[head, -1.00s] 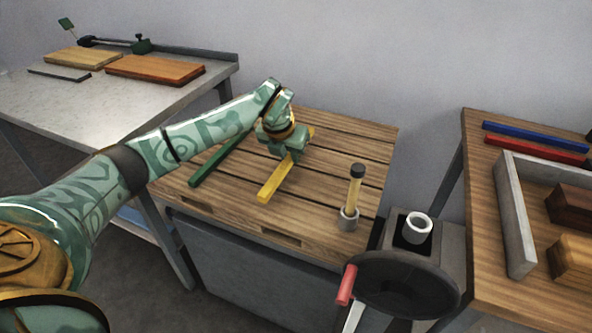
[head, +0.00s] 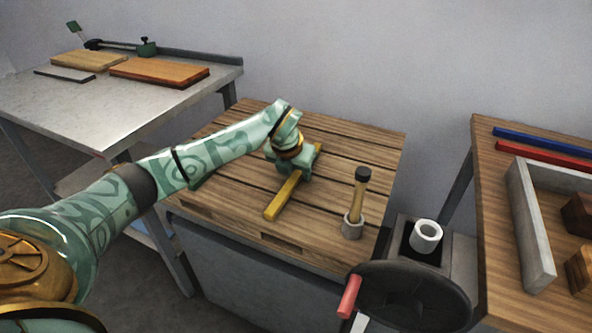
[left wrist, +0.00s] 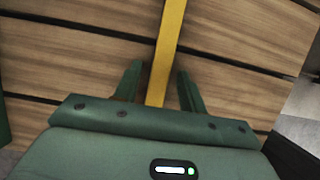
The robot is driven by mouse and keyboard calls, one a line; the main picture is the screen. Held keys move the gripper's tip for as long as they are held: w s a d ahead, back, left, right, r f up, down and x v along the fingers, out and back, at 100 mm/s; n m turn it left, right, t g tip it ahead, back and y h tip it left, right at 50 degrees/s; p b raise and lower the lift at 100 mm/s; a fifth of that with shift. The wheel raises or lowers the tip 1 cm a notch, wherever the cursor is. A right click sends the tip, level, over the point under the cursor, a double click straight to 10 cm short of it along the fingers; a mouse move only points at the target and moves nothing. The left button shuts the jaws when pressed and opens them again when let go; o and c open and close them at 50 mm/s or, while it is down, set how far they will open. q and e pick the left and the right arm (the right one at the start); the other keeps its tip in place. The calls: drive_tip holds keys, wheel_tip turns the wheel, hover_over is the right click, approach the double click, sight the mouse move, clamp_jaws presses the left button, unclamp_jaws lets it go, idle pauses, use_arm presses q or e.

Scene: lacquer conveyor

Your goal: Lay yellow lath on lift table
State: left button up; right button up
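The yellow lath (head: 283,199) lies on the slatted wooden top (head: 343,137) of a low table, slanting from front to back. My left gripper (head: 291,170) is over its rear half, pointing down. In the left wrist view the lath (left wrist: 168,45) runs between the two green fingers of my left gripper (left wrist: 160,88), with a gap visible on each side, so the gripper is open around it. My right gripper is in no view.
A mallet (head: 361,188) stands in a grey holder at the tabletop's right front. A pedestal with a white ring (head: 425,236) and a dark disc (head: 415,295) are in front. Right bench: blue lath (head: 540,138), red lath (head: 540,151), grey frame (head: 528,225). Left bench: boards (head: 160,72).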

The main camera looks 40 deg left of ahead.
use_arm(q)
drive_tip(key=shift+r, duration=0.1)
drive_tip(key=p+v, duration=0.6)
drive_tip(key=v, duration=0.6)
drive_tip(key=shift+s, duration=0.15)
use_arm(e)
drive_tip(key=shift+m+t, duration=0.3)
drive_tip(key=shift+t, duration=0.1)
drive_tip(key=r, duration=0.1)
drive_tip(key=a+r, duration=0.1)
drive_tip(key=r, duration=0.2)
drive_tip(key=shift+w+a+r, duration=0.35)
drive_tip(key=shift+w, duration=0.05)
